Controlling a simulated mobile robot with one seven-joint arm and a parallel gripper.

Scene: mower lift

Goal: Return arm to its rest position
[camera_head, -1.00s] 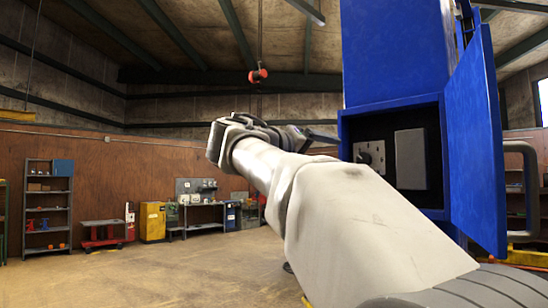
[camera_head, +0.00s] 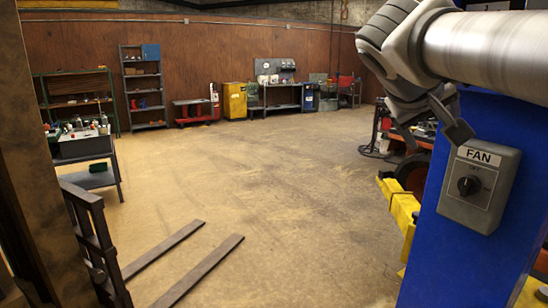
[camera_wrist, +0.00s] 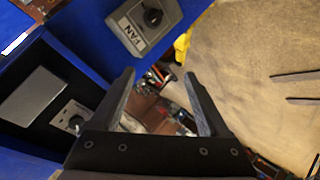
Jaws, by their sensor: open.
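My arm reaches in from the top right of the head view. My gripper (camera_head: 436,134) hangs at its end, close to the grey FAN switch box (camera_head: 480,187) in that view. In the wrist view my gripper (camera_wrist: 159,75) shows two dark fingers spread apart with nothing between them. The FAN box (camera_wrist: 144,23) lies beyond and above the fingers there, apart from them. Its dark round knob (camera_head: 469,186) is visible. The box is fixed to a blue column (camera_head: 436,262). Contact between gripper and box cannot be seen.
The wrist view shows an open blue compartment (camera_wrist: 42,95) at left, with a grey panel and a knob. A yellow beam (camera_head: 402,207) stands left of the column. Forks (camera_head: 200,270) extend at lower left. The middle floor (camera_head: 270,180) is clear.

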